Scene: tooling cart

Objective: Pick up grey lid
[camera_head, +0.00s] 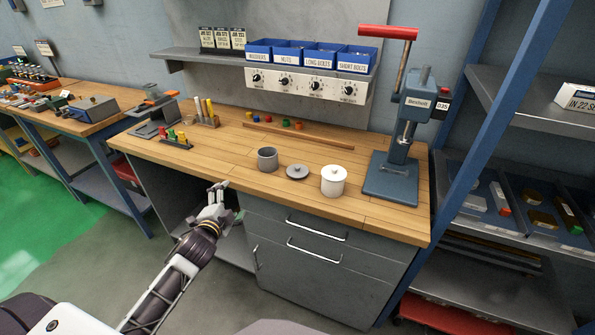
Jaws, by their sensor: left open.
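The grey lid (297,172) is a flat dark disc with a small knob. It lies on the wooden worktop between a grey pot (267,159) on its left and a white lidded pot (333,182) on its right. The grey pot has no lid on it. My left gripper (221,190) is open and empty at the front edge of the worktop, to the left of and nearer than the grey pot. It is apart from the lid. My right gripper is not in view.
A blue press (393,178) with a red handle stands at the right of the worktop (235,150). Blue labelled bins (287,53) sit on a shelf above. Small coloured pieces, a long wooden strip (300,136) and a holder (206,120) lie behind and left.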

